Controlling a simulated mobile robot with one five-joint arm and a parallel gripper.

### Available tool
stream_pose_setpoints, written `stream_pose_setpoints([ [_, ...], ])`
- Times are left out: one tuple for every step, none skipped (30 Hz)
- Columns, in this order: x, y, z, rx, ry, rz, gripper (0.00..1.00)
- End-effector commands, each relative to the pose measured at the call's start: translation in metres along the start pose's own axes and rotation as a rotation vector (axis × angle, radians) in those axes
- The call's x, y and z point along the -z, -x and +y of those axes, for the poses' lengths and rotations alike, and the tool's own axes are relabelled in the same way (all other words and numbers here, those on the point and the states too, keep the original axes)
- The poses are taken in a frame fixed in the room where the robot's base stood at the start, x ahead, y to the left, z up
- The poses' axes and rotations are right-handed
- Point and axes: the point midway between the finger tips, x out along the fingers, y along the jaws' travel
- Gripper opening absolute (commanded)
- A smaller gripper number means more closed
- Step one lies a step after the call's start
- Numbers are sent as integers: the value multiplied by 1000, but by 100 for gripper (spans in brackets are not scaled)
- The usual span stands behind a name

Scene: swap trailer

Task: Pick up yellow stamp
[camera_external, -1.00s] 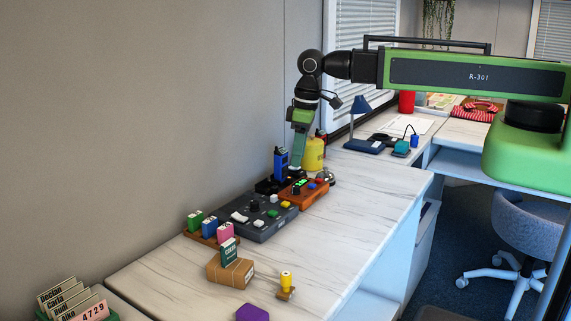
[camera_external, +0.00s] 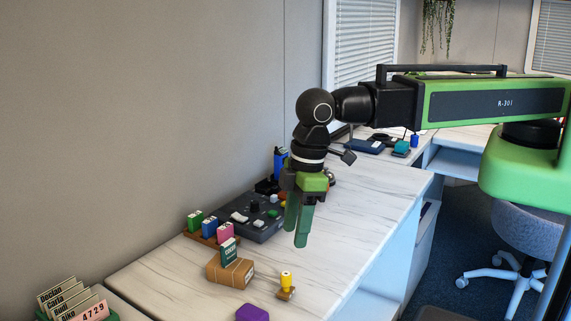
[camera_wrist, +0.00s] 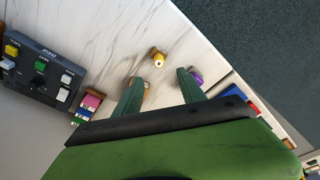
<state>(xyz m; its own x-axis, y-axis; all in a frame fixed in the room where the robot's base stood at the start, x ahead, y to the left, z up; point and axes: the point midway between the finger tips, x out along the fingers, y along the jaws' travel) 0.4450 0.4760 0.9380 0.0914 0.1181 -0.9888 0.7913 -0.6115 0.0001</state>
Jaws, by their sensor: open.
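The yellow stamp (camera_external: 286,279) stands upright on a small wooden base near the front edge of the marble-patterned table (camera_external: 340,230). In the wrist view the yellow stamp (camera_wrist: 158,61) sits a little beyond the fingertips, between their lines. My gripper (camera_external: 296,238) points down with its two green fingers apart and empty, above the table and behind the stamp. The fingers also show in the wrist view (camera_wrist: 160,77). They do not touch the stamp.
A cardboard box (camera_external: 231,271) with a green stamp (camera_external: 228,250) stands left of the yellow stamp. A purple block (camera_external: 252,313) is at the front. A grey control panel (camera_external: 256,217) and a rack of coloured stamps (camera_external: 209,235) line the wall. The table's right side is clear.

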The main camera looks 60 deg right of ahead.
Motion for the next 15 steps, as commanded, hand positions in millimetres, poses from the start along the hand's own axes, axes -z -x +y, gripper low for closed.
stream_pose_setpoints([
  [-1, -23, 0, 0, 0, 0, 47],
  [-1, -29, 0, 0, 0, 0, 47],
  [-1, -38, 0, 0, 0, 0, 47],
  [-1, -44, 0, 0, 0, 0, 47],
  [-1, -50, 0, 0, 0, 0, 47],
  [-1, -58, 0, 0, 0, 0, 47],
  [-1, -63, 0, 0, -1, 0, 47],
  [-1, -67, 0, 0, -1, 0, 47],
  [-1, -71, 0, 0, -1, 0, 47],
  [0, -72, 0, 0, -1, 0, 47],
  [0, -72, 0, 0, -1, 0, 47],
  [0, -72, 0, 0, -1, 0, 47],
  [0, -71, 0, 0, -1, 0, 47],
  [0, -70, 0, 0, -1, 0, 47],
  [0, -70, 1, 0, -1, 0, 47],
])
